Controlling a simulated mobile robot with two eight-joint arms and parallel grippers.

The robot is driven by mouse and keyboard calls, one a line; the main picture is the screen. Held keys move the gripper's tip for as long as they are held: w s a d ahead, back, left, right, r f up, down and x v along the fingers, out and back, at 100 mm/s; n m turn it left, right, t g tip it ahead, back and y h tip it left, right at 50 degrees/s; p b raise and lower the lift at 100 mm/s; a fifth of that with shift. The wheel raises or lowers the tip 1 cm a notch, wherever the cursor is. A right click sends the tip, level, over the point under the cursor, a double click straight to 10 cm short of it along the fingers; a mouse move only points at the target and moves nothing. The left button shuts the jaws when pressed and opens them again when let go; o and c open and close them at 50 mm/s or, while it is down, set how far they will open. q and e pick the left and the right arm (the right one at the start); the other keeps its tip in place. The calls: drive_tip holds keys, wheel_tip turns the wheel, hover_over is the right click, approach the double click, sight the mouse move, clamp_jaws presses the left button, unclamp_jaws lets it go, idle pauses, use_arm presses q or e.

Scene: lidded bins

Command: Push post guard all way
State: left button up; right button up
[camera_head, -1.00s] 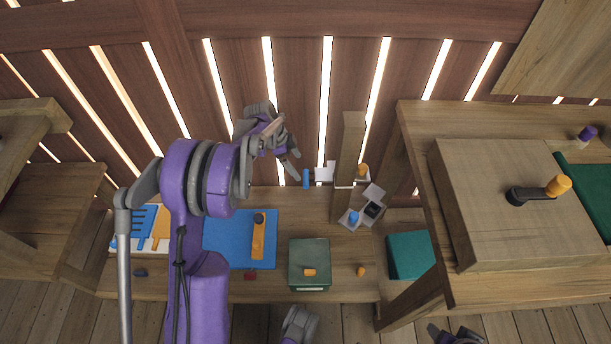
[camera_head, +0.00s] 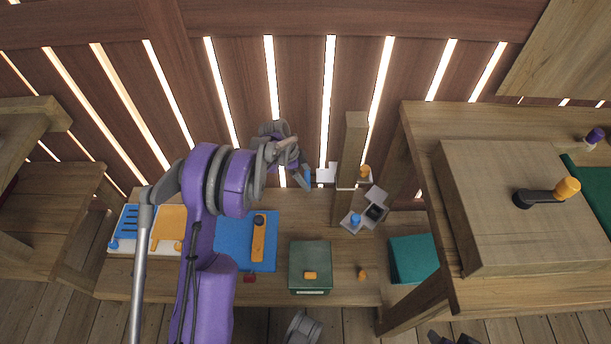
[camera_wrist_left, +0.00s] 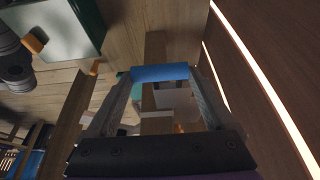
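A wooden post (camera_head: 352,150) rises behind the middle table. A white piece, apparently the post guard (camera_head: 326,174), sits at its left side. A blue bar (camera_head: 307,178) stands at the guard's left end; it also shows in the left wrist view (camera_wrist_left: 160,73). My left gripper (camera_head: 302,184) is at this bar from the left. In the left wrist view its fingers are wide apart, with the bar across the gap at the tips; I cannot tell whether they touch it. Grey parts at the bottom edge (camera_head: 453,339) may be my right gripper, mostly cut off.
A green box (camera_head: 310,255) and blue mat (camera_head: 233,240) are on the table. A higher table (camera_head: 450,110) stands right. A slatted wall is behind.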

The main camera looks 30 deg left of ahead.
use_arm(q)
drive_tip(key=c, duration=0.4)
wheel_tip(320, 180, down, 10)
drive_tip(key=b, duration=0.5)
drive_tip(key=shift+c, duration=0.3)
drive_tip(key=shift+r, duration=0.1)
drive_tip(key=o, duration=1.1)
drive_tip(key=shift+r, duration=0.1)
drive_tip(key=p+v, duration=0.2)
drive_tip(key=v, duration=0.8)
drive_tip(key=shift+a+r+p, duration=0.2)
drive_tip(key=shift+r+p, duration=0.15)
